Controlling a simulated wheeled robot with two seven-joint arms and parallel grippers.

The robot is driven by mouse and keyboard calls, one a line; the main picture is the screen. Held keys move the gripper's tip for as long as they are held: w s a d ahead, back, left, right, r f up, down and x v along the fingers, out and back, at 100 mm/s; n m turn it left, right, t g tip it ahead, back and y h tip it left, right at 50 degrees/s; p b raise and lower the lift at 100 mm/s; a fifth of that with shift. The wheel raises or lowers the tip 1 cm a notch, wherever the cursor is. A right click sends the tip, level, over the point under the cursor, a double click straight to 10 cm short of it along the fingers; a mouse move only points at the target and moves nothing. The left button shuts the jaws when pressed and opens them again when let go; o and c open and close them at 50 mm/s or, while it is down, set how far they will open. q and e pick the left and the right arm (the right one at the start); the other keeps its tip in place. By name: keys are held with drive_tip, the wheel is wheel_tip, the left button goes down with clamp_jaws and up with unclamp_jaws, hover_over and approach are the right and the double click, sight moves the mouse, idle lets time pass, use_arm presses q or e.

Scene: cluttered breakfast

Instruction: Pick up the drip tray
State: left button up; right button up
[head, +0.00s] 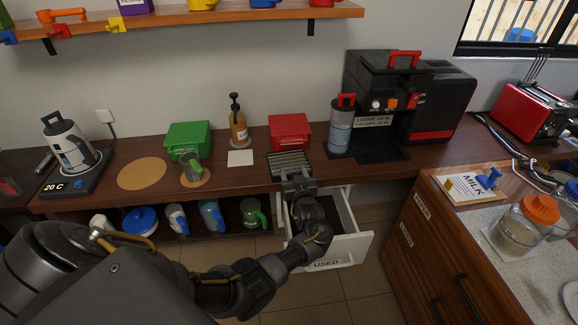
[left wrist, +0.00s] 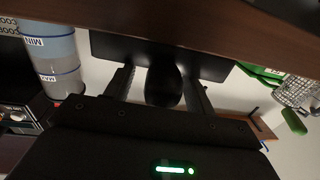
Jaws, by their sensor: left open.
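The drip tray (head: 290,160), dark with a ridged grey top, sits at the front edge of the counter, left of the coffee machine (head: 440,100). In the left wrist view, which is upside down, its dark front (left wrist: 215,62) shows with a rounded black handle (left wrist: 163,86) sticking out toward me. My left gripper (head: 298,186) is at the front of the tray. It is open, with one finger on each side of the handle, as the left wrist view also shows (left wrist: 162,92). I cannot tell whether the fingers touch it. My right gripper is out of view.
An open white drawer (head: 350,248) marked USED is below my left gripper. A water tank (head: 341,130) stands right of the tray, a red box (head: 289,131) behind it, and a syrup bottle (head: 238,125) and green box (head: 187,137) to the left. The counter (head: 235,180) left of the tray is mostly clear.

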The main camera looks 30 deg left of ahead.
sight(292, 164)
use_arm(q)
drive_tip(key=shift+c, duration=0.4)
clamp_jaws()
drive_tip(key=shift+r, duration=0.1)
drive_tip(key=shift+r, duration=0.15)
drive_tip(key=shift+r, duration=0.65)
drive_tip(key=shift+s+a+r, duration=0.1)
drive_tip(key=shift+a+r, duration=0.05)
drive_tip(key=shift+r, duration=0.35)
drive_tip(key=shift+s+a+r, duration=0.1)
drive_tip(key=shift+a+r, duration=0.05)
drive_tip(key=shift+r, duration=0.35)
drive_tip(key=s+a, duration=0.3)
drive_tip(key=a, duration=0.1)
drive_tip(key=s+a, duration=0.4)
drive_tip(key=a, duration=0.1)
drive_tip(key=s+a+b, duration=0.1)
drive_tip(key=s+a, duration=0.2)
drive_tip(key=a, duration=0.2)
drive_tip(key=shift+s, duration=0.2)
